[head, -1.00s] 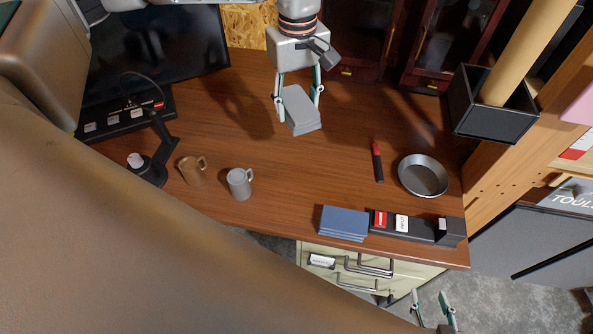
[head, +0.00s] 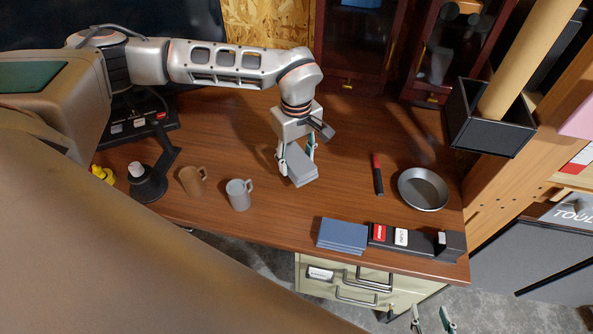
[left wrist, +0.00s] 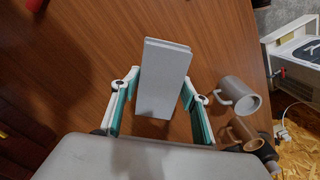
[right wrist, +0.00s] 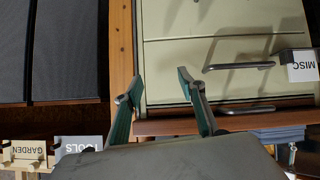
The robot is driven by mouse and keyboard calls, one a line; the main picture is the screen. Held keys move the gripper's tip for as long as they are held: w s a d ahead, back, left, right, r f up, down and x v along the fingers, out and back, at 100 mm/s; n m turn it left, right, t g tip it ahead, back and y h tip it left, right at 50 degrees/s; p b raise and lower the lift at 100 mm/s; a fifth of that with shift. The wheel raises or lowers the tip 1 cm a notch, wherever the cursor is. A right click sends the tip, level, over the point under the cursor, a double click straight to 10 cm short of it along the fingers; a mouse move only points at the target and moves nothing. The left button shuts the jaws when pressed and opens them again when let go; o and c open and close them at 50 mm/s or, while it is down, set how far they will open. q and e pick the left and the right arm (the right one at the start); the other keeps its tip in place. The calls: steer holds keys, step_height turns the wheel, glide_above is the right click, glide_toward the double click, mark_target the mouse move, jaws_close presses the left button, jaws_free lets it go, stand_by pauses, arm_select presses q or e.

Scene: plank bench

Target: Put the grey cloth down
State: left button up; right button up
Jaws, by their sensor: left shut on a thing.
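The grey cloth (head: 302,168) is a folded, flat block between the fingers of my left gripper (head: 297,162). It also shows in the left wrist view (left wrist: 162,75), with a finger on each side and its far end sticking out past the fingertips. My left gripper is shut on it, over the middle of the brown plank bench (head: 330,195). I cannot tell whether the cloth touches the wood. My right gripper (head: 432,318) is low in front of the bench by the drawers. In the right wrist view (right wrist: 162,88) its fingers are apart and empty.
A grey mug (head: 239,195) and a brown mug (head: 191,181) stand left of the cloth. A red-and-black marker (head: 378,175) and a metal bowl (head: 423,189) lie to the right. Folded blue cloths (head: 342,236) lie at the front edge. The wood around the grey cloth is clear.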

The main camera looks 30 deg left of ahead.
mark_target(296, 158)
arm_select(q)
steer(key=shift+f, duration=2.55)
steer(key=shift+f, duration=0.2)
steer(key=o, duration=1)
steer(key=shift+r, duration=0.1)
step_height(296, 158, up, 12)
steer(key=shift+r, duration=0.15)
